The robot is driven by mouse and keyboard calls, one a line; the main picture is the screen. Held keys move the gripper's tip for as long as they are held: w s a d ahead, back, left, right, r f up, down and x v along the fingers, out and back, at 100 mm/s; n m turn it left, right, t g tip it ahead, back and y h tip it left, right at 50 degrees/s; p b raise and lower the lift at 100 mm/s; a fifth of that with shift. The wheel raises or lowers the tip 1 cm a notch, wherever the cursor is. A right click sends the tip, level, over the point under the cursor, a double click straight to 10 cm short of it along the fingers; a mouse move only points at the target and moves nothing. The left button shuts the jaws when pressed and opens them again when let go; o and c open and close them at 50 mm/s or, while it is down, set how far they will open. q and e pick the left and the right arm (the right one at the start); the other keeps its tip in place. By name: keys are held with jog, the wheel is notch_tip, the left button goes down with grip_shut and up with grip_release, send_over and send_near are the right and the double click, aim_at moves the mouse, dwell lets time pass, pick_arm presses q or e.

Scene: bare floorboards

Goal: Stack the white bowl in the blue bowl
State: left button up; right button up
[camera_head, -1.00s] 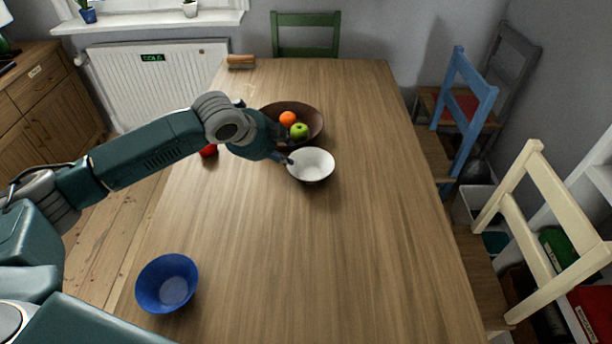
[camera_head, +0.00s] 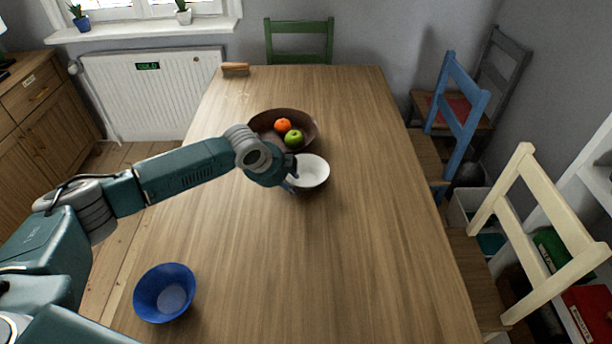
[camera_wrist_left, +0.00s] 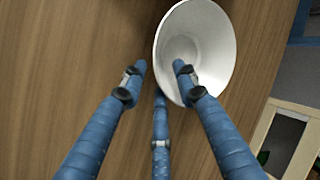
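The white bowl (camera_head: 314,172) stands upright on the table, just in front of the brown bowl. It also shows in the left wrist view (camera_wrist_left: 212,38). My left gripper (camera_head: 290,182) is at its left rim. In the left wrist view the gripper (camera_wrist_left: 159,68) is open, with one finger over the inside of the bowl and another outside the rim. I cannot tell whether the fingers touch it. The blue bowl (camera_head: 150,307) stands upright and empty at the table's near left. My right gripper is out of view.
The brown bowl (camera_head: 262,120) holds an orange (camera_head: 282,125) and a green apple (camera_head: 294,138). A wooden-topped item (camera_head: 235,69) lies at the table's far left corner. Chairs stand at the far end and right side. The table's middle and right are clear.

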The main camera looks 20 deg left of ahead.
pick_arm(q)
jog(key=shift+w+f, duration=0.1)
jog(key=shift+f, duration=0.1)
grip_shut()
jog(key=shift+r, duration=0.1)
